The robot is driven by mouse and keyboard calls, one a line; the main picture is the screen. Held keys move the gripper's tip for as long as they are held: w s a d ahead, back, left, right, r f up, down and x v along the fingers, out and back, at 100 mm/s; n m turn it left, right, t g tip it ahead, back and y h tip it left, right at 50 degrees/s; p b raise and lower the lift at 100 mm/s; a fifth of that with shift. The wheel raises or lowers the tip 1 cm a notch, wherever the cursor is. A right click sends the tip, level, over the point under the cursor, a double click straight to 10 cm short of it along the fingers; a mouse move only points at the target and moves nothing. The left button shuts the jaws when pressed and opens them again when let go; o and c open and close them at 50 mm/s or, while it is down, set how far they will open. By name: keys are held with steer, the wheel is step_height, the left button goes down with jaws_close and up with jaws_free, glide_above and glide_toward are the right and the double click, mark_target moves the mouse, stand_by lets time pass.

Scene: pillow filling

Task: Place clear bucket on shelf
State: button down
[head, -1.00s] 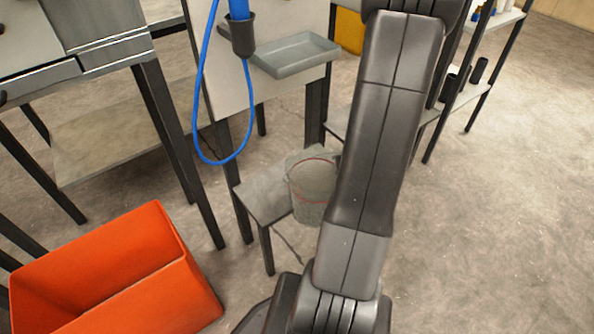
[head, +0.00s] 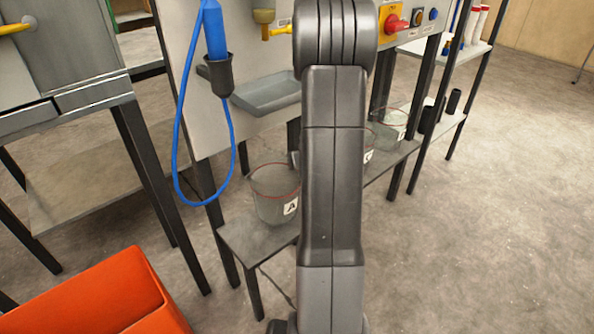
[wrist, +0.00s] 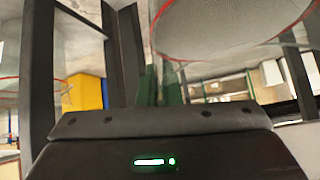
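The clear bucket (head: 272,190) has a red rim and a label with the letter A. In the head view it is just left of my arm, over the left end of the low shelf (head: 243,238). I cannot tell whether its base touches the shelf. My gripper is mostly hidden behind my arm in the head view. In the wrist view my gripper (wrist: 160,75) shows two dark green fingers close together at the red rim of a large near bucket (wrist: 225,25). They look shut on that rim, though the grip itself is hard to see.
More red-rimmed buckets (head: 392,122) stand farther along the low shelf, partly behind my arm. A grey tray (head: 265,92) and a blue hose (head: 178,140) are on the panel above. An orange bin (head: 105,295) stands at lower left. The floor at right is clear.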

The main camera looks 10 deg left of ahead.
steer(key=shift+w+a, duration=0.3)
steer(key=shift+w, duration=0.05)
steer(key=shift+w+a+f, duration=0.1)
steer(key=shift+w+f, duration=0.05)
steer(key=shift+f+b, duration=1.5)
steer(key=shift+f, duration=0.05)
steer(key=shift+f, duration=0.15)
steer(key=c, duration=1.6)
jaws_free()
